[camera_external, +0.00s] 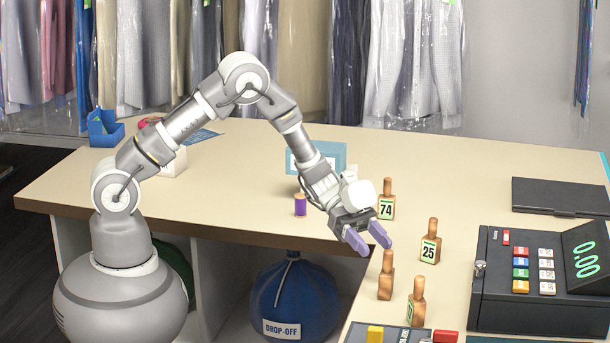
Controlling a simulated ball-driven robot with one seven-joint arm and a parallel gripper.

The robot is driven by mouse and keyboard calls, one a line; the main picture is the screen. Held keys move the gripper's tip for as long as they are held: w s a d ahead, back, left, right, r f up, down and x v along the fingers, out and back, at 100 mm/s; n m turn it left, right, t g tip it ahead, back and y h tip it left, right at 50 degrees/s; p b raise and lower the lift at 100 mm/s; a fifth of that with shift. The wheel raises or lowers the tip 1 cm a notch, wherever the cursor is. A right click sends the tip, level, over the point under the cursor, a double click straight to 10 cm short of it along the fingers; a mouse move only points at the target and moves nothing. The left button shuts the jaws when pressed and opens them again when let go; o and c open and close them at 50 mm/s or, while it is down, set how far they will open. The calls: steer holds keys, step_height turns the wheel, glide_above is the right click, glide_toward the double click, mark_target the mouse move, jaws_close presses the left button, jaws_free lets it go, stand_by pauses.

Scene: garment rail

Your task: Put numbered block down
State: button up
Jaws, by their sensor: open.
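Several wooden, bottle-shaped blocks stand upright on the counter. The block numbered 74 (386,206) is just right of my wrist, and the block numbered 25 (430,244) is farther right. A third block (386,280) stands nearer the front with no number visible. A fourth block (417,305) has a green-edged label that I cannot read. My gripper (375,245) has purple fingers pointing down toward the front. It is open, with nothing seen between the fingers. In this view its fingertips are just above and left of the third block's top; the gap in depth is unclear.
A cash register (500,290) stands at the right, with a black folder (560,196) behind it. A purple thread spool (300,205) and a blue sign (318,155) are near my forearm. Garments (405,60) hang behind. The counter's (240,185) left part is mostly clear.

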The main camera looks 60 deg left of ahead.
steer(key=v, duration=0.5)
steer(key=shift+a+p, duration=0.2)
steer(key=shift+p, duration=0.2)
steer(key=shift+r, duration=0.1)
